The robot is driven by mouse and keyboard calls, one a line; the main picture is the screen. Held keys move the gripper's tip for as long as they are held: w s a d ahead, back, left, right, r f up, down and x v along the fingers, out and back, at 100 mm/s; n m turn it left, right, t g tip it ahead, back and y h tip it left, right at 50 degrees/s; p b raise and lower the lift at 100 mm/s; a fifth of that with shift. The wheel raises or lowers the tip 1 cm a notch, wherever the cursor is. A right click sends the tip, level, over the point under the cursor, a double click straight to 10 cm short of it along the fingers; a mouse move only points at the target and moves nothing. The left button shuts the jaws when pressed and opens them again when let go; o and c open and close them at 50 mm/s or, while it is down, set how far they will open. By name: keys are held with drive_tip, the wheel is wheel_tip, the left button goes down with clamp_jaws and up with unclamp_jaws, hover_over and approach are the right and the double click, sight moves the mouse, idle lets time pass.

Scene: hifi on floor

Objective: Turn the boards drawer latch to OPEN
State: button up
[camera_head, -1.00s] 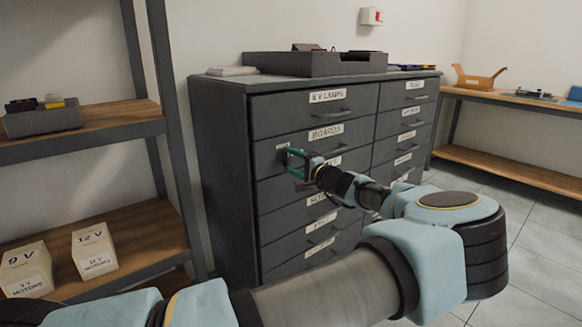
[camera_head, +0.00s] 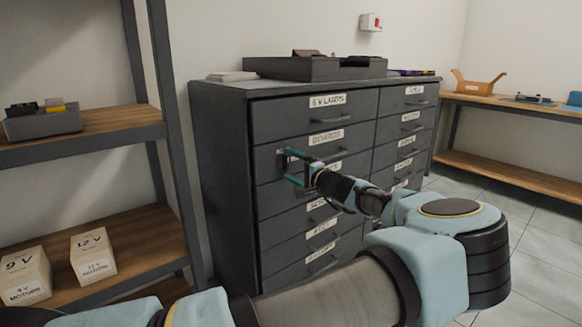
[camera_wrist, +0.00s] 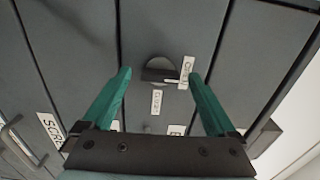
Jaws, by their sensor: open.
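The boards drawer (camera_head: 350,134) is shut in the grey cabinet, with a BOARDS label on its front. Its latch (camera_wrist: 158,69) is a dark rounded knob in the wrist view. A small label that seems to read OPEN (camera_wrist: 187,68) is right of the knob, and one that seems to read CLOSED (camera_wrist: 156,101) is below it. A small pale mark shows by the knob's right side. My gripper (camera_head: 286,167) is at the drawer's left end. In the wrist view, its green fingers (camera_wrist: 159,76) are open on either side of the knob, with nothing between them gripped. In the head view the fingers hide most of the latch.
The cabinet (camera_head: 222,170) has two columns of shut, labelled drawers. A dark tray (camera_head: 290,69) sits on top. A shelf (camera_head: 120,131) with boxes stands left, and a wooden bench (camera_head: 505,102) stands right. Floor is free at the right.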

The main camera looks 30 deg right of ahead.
drive_tip(key=s+d, duration=0.2)
drive_tip(key=s, duration=0.8)
drive_tip(key=shift+s, duration=0.35)
